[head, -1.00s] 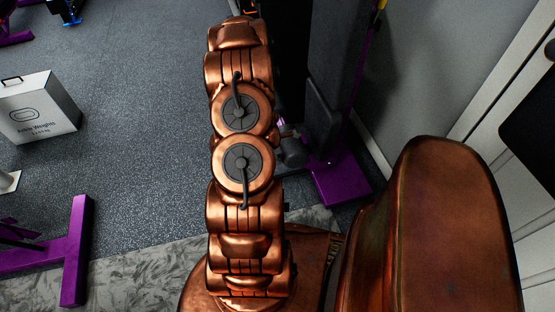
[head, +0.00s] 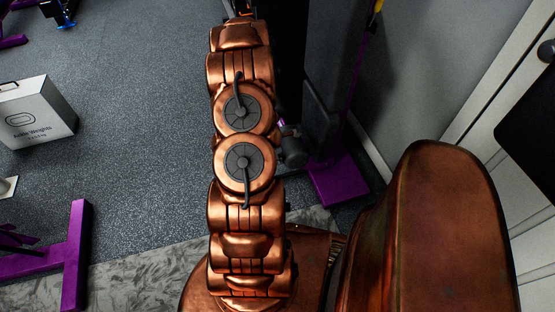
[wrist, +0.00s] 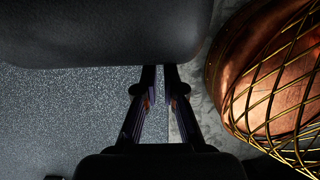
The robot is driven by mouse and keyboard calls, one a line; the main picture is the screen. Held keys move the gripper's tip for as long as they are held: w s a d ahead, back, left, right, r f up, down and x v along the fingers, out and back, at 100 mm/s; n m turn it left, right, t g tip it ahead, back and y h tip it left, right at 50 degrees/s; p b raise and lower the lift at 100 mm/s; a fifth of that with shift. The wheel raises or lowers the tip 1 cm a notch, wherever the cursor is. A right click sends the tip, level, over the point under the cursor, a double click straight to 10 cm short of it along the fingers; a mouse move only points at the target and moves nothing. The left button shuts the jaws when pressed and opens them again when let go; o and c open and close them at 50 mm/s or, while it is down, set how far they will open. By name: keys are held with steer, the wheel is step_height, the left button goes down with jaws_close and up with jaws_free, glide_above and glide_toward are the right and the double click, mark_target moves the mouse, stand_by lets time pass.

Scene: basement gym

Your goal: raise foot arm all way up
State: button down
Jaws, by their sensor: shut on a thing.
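In the wrist view, a dark rounded pad (wrist: 100,35), which looks like part of the foot arm, fills the upper left and middle. My gripper (wrist: 160,72) reaches up to the pad's lower edge. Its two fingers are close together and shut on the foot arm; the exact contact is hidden. In the head view, my copper arm covers the middle and hides the grip. The black machine upright (head: 335,70) stands just right of my arm, with a grey roller (head: 293,150) low beside it.
A purple machine foot (head: 338,180) lies near the right wall. A white ankle-weights box (head: 35,115) and a purple frame (head: 70,255) stand at the left. A white door (head: 485,110) is at the right. The grey floor left of my arm is mostly clear.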

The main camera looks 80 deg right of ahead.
steer(key=w+a+v, duration=0.1)
steer(key=v, duration=0.8)
stand_by(0.4)
steer(key=shift+w+a, duration=0.1)
steer(key=w+a+r+m, duration=0.2)
steer(key=w+a+r, duration=0.4)
steer(key=a+r, duration=0.3)
steer(key=w+a+r+m, duration=0.2)
steer(key=w+a+r, duration=0.4)
steer(key=a+r, duration=0.25)
steer(key=s+a+r+m, duration=0.1)
steer(key=s+a+r, duration=0.2)
steer(key=a, duration=0.6)
steer(key=s+a+r+m+y, duration=0.1)
steer(key=s+a+r, duration=0.25)
steer(key=a, duration=0.55)
steer(key=s+a+r+m, duration=0.1)
steer(key=s+a+r, duration=0.15)
steer(key=a, duration=0.65)
step_height(320, 180, up, 19)
steer(key=w+p, duration=0.1)
steer(key=p, duration=1.6)
steer(key=shift+d, duration=0.2)
